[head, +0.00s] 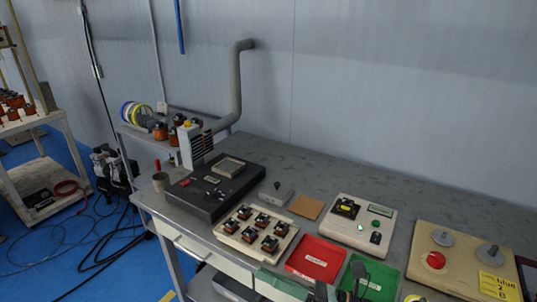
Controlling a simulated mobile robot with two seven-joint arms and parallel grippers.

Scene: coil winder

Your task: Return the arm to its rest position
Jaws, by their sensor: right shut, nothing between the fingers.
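My right gripper (360,273) shows as a dark shape at the bottom edge, over the green tray (383,277). It is shut and holds nothing. Most of its arm is out of the frame. My left gripper is not in view. The grey workbench (340,168) runs along the wall.
A cream tray (226,239) holds several small coils. A red tray (314,260), a tester with a small display (361,225) and a beige box with grey knobs (452,262) stand nearby. A black machine (215,188) is at the left. The bench's back strip is clear.

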